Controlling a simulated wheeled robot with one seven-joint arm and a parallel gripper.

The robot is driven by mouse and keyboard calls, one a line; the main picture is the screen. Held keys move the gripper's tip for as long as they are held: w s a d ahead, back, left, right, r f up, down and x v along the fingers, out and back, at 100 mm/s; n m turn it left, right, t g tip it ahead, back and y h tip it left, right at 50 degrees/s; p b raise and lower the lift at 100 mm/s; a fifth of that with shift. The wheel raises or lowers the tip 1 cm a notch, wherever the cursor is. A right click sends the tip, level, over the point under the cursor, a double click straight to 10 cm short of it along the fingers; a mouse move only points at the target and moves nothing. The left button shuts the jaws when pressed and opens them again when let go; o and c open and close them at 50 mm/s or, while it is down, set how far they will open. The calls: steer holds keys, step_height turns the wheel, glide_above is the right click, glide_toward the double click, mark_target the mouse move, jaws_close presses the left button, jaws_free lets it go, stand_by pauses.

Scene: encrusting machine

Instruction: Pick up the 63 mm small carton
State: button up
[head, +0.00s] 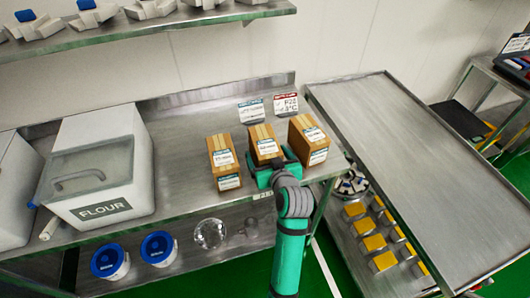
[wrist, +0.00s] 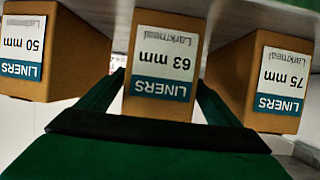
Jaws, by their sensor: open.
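The 63 mm small carton (head: 264,146) is the middle of three brown cartons on the steel table. In the wrist view its 63 mm label (wrist: 165,58) faces me, upside down. My gripper (head: 270,174) is directly in front of this carton. In the wrist view my gripper (wrist: 160,80) is open, with one green finger on each side of the carton's lower picture part. I cannot tell whether the fingers touch it. The fingertips are partly hidden by the cartons.
The 50 mm carton (wrist: 50,50) and 75 mm carton (wrist: 265,75) flank it closely, with narrow gaps. Two sign cards (head: 252,110) stand behind. A flour bin (head: 95,175) is at left, and an empty steel table (head: 410,170) at right.

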steer(key=shift+x, duration=1.8)
steer(key=shift+r, duration=0.15)
steer(key=c, duration=1.4)
